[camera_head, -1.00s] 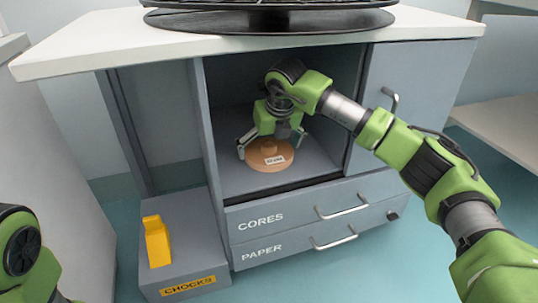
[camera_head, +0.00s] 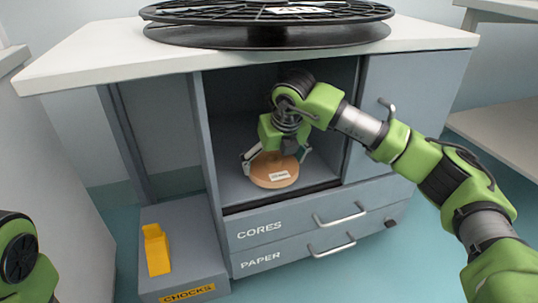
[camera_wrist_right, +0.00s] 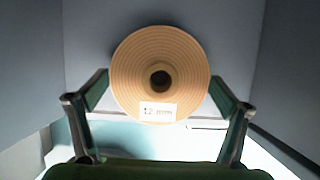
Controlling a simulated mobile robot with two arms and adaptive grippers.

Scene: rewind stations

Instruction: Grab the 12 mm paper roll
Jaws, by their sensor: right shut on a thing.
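The paper roll (camera_head: 274,172) is a flat tan disc with a raised core and a white label. In the right wrist view the roll (camera_wrist_right: 160,55) shows ring lines, a dark centre hole and a label reading "12 mm". It is inside the open cabinet compartment. My right gripper (camera_head: 278,160) reaches down over it and is shut on it, one finger on each side of its rim. I cannot tell whether its underside touches the shelf. My left gripper is out of view; only part of my left arm shows at the left edge.
The compartment (camera_head: 228,178) has close side walls. Drawers labelled CORES (camera_head: 290,222) and PAPER (camera_head: 295,252) are shut below it. A large black reel (camera_head: 265,30) sits on the white top. A yellow chock (camera_head: 157,250) stands on a grey box (camera_head: 215,272) at the left.

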